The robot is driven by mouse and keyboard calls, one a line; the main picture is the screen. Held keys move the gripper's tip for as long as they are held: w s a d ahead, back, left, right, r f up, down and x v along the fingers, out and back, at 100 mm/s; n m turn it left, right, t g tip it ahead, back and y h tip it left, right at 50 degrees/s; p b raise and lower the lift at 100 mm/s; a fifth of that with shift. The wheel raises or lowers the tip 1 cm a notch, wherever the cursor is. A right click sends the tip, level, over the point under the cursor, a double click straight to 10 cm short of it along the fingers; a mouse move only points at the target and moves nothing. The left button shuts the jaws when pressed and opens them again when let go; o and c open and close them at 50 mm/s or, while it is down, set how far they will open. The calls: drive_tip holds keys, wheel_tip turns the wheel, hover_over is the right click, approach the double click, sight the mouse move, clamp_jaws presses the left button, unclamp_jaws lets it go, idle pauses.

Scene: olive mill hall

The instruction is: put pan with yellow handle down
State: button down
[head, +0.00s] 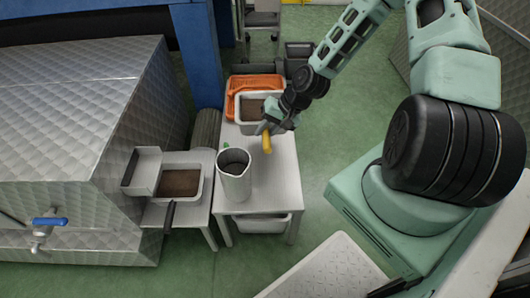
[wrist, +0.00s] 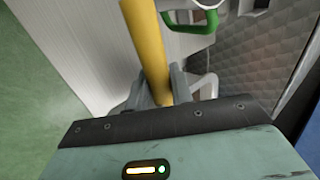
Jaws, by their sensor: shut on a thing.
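The pan with the yellow handle (head: 241,106) is a pale rectangular pan with brown material in it. It is at the far end of the white table (head: 275,195), in front of an orange crate (head: 236,85). I cannot tell whether it touches the table. My gripper (head: 268,130) is shut on its yellow handle (head: 266,144), which points toward the near side. In the wrist view the yellow handle (wrist: 147,45) runs up from between the fingers of my gripper (wrist: 158,88). The pan body is not clear there.
A grey metal jug (head: 234,182) stands on the near left of the table. A green handle (wrist: 192,20) shows in the wrist view. A black-handled pan (head: 160,192) sits on a lower stand at left. Bare tabletop lies right of the jug.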

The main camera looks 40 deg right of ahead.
drive_tip(key=shift+d+f+b, duration=0.1)
drive_tip(key=shift+f+b, duration=0.3)
drive_tip(key=shift+f, duration=0.45)
drive_tip(key=shift+f+b, duration=1.45)
drive_tip(key=shift+f, duration=3.35)
drive_tip(key=c, duration=1.2)
unclamp_jaws()
drive_tip(key=shift+c, duration=0.2)
